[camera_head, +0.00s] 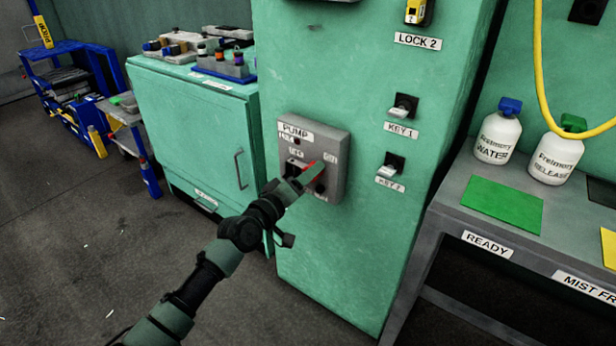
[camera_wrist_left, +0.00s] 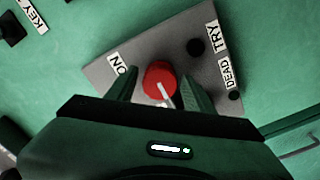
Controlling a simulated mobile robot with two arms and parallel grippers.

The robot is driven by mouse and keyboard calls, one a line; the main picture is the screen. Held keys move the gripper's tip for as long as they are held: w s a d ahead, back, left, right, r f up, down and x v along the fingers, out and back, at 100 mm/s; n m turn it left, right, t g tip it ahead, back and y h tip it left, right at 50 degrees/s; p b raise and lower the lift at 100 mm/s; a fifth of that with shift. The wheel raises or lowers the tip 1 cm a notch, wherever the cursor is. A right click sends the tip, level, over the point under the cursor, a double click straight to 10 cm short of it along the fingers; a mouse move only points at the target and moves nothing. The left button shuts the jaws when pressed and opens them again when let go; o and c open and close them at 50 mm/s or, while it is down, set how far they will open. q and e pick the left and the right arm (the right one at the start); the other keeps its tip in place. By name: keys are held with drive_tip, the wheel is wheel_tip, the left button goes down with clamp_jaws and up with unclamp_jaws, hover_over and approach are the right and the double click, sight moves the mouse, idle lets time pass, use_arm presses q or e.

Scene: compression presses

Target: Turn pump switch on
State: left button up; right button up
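The grey pump switch box (camera_head: 336,168) is mounted on the green press column, with a "PUMP" label at its top. Its red round knob (camera_wrist_left: 160,80) has a white pointer line, pointing towards my gripper's body in the left wrist view. The "ON" label (camera_wrist_left: 118,63) is left of the knob there, and "DEAD" and "TRY" labels are to the right. My left gripper (camera_head: 312,175) is in front of the box, its fingers open on either side of the knob (camera_wrist_left: 160,92). Gaps show between knob and fingers. In the head view the gripper hides part of the box. My right gripper is not in view.
Key switches labelled KEY 1 (camera_head: 403,106) and KEY 2 (camera_head: 391,166) are right of the box. A green cabinet (camera_head: 190,125) stands to the left. A grey bench (camera_head: 450,195) with white bottles (camera_head: 497,135) is at right.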

use_arm(q)
clamp_jaws()
idle(1.2)
